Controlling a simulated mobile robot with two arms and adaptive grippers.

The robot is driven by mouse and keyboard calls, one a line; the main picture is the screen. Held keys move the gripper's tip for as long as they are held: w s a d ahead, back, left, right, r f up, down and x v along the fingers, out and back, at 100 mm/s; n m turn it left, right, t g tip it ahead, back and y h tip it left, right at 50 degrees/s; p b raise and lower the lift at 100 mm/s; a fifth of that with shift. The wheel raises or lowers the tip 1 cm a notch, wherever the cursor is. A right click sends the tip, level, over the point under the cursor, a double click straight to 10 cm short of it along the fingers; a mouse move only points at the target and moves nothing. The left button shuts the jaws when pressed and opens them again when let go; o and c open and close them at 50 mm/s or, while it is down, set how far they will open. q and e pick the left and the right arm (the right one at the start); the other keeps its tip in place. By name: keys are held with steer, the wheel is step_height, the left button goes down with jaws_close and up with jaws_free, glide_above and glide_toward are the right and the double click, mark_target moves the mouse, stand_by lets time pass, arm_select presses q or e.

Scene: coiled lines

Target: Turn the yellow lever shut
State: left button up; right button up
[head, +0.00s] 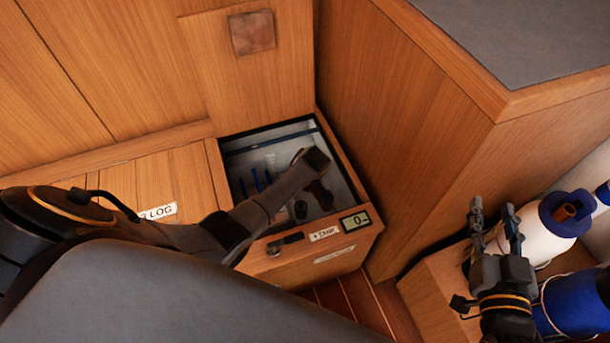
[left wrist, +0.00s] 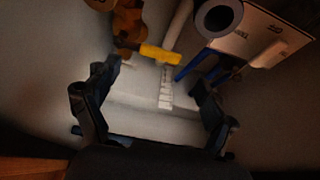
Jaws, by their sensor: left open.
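The yellow lever (left wrist: 160,54) shows in the left wrist view, lying roughly crosswise beside a bronze-coloured fitting (left wrist: 128,25). My left gripper (left wrist: 158,78) is open, its two fingers spread below the lever in that view, with nothing between them. In the head view my left arm reaches down into an open compartment (head: 361,196); the lever cannot be made out there, and my arm covers part of the inside. My right gripper (head: 495,212) is open and empty at the lower right, apart from the compartment.
In the left wrist view a grey ring-shaped end (left wrist: 219,17), a pale pipe (left wrist: 179,25) and a white labelled panel (left wrist: 275,35) crowd the lever. Wooden walls bound the compartment; its front carries a small display (head: 355,221). A white-and-blue container (head: 548,233) stands near my right gripper.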

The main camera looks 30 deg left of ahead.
arm_select(q)
steer(key=v, duration=0.7)
steer(key=shift+f, duration=0.1)
